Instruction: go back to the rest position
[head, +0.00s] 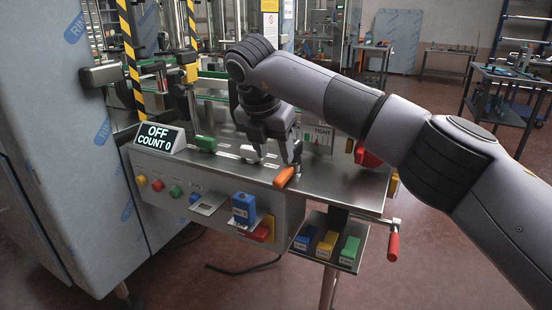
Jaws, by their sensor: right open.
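My right arm (400,130) reaches in from the right. My right gripper (273,161) points down over the steel top of the machine panel (335,190). Its two fingers are apart and nothing shows between them. An orange handle (284,177) is just below and in front of the right-hand finger; I cannot tell whether they touch. A white knob or handle (248,154) is close to the left-hand finger, and a green one (206,143) lies further left. My left gripper is not in view.
A display (158,138) reads "OFF" and "COUNT 0". Buttons and a blue block (243,208) are on the panel front. A side shelf holds blue, yellow and green blocks (349,250). A red crank grip (393,240) sticks out at right. Wrapped cabinets (50,110) stand left.

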